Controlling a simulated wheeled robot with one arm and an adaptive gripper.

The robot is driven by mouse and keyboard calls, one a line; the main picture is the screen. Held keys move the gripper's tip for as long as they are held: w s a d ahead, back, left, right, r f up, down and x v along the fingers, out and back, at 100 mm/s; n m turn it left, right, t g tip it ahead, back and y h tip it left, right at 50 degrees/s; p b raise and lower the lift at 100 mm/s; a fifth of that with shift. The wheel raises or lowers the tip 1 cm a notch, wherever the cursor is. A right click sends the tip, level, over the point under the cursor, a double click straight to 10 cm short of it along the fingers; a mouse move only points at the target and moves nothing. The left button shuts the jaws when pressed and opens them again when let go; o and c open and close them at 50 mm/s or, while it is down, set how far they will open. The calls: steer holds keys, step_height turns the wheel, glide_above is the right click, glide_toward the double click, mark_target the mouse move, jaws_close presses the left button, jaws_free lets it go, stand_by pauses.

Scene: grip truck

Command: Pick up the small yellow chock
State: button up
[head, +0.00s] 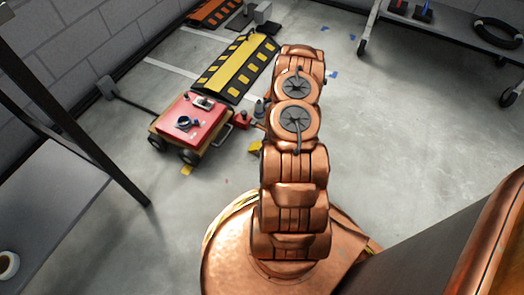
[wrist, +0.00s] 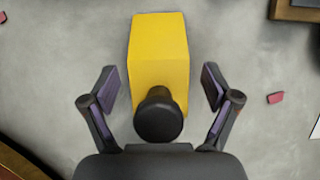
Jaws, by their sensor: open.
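The yellow chock (wrist: 158,45) lies on the grey floor, filling the upper middle of the wrist view. My gripper (wrist: 161,86) is open, with one finger on each side of the chock's near part and clear gaps between. It holds nothing. A black rounded knob covers part of the chock's near end; I cannot tell what it belongs to. In the head view a yellow piece (head: 255,147), likely this chock, shows just left of my arm, partly hidden by it. My gripper is hidden behind the arm there.
A red-topped cart (head: 205,122) on black wheels stands to the left, with another small yellow piece (head: 187,170) by it. A black-and-yellow ramp (head: 236,66) lies behind. A red item (head: 243,119) is near the arm. The floor at right is mostly open.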

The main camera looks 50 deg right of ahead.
steer(key=shift+w+a+f, duration=0.1)
steer(key=shift+f, duration=0.15)
steer(key=c, duration=1.7)
steer(key=shift+o, duration=0.2)
